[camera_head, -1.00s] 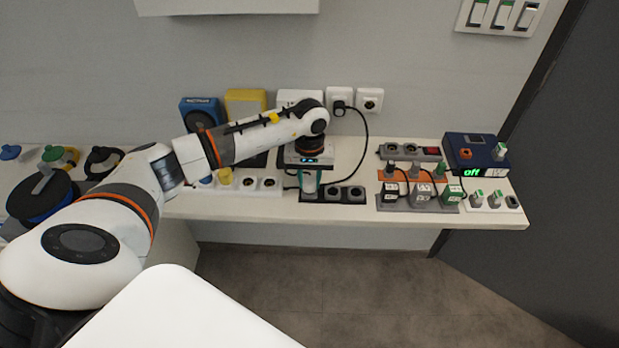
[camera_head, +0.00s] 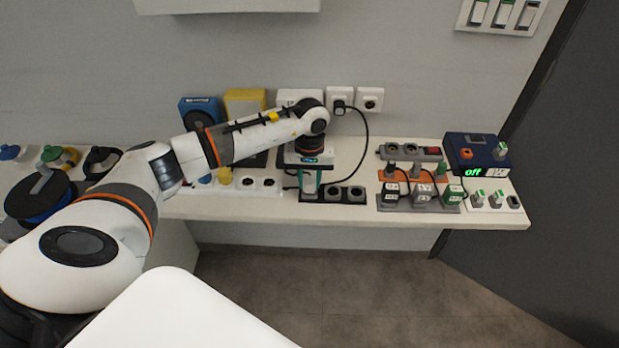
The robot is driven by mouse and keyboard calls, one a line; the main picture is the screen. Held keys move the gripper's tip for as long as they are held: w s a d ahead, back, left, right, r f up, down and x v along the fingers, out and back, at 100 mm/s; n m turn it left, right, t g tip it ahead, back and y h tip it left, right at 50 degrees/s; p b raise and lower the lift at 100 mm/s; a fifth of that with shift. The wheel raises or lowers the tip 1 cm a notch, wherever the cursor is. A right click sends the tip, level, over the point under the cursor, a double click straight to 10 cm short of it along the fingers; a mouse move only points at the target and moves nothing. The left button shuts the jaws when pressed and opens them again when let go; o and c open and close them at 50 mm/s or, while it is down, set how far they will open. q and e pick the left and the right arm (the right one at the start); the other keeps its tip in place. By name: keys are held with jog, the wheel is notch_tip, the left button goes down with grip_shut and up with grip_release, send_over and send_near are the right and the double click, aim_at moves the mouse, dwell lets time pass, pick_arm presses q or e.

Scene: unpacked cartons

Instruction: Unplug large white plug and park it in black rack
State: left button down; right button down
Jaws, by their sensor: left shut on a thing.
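My left gripper (camera_head: 309,186) points down at the left end of the black rack (camera_head: 357,197). It is shut on a pale thing between its teal fingers, which looks like the large white plug (camera_head: 309,182); the fingers cover most of it. The held thing is at or just over the rack's left socket; I cannot tell whether it is seated. Two round sockets to its right in the rack are empty. My right gripper is not in view.
A white strip (camera_head: 258,186) with a yellow plug (camera_head: 225,176) lies left of the rack. A grey strip (camera_head: 416,208) with several plugs stands to the right. A black cable (camera_head: 365,150) hangs from a wall socket (camera_head: 340,98) behind. A blue box (camera_head: 478,150) reads "off".

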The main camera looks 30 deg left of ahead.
aim_at(310, 180)
pick_arm(q)
jog(key=shift+f, duration=0.2)
jog(key=c, duration=1)
grip_release()
jog(key=shift+r, duration=0.1)
notch_tip(310, 180, up, 12)
jog(key=b, duration=0.1)
jog(key=shift+b, duration=0.35)
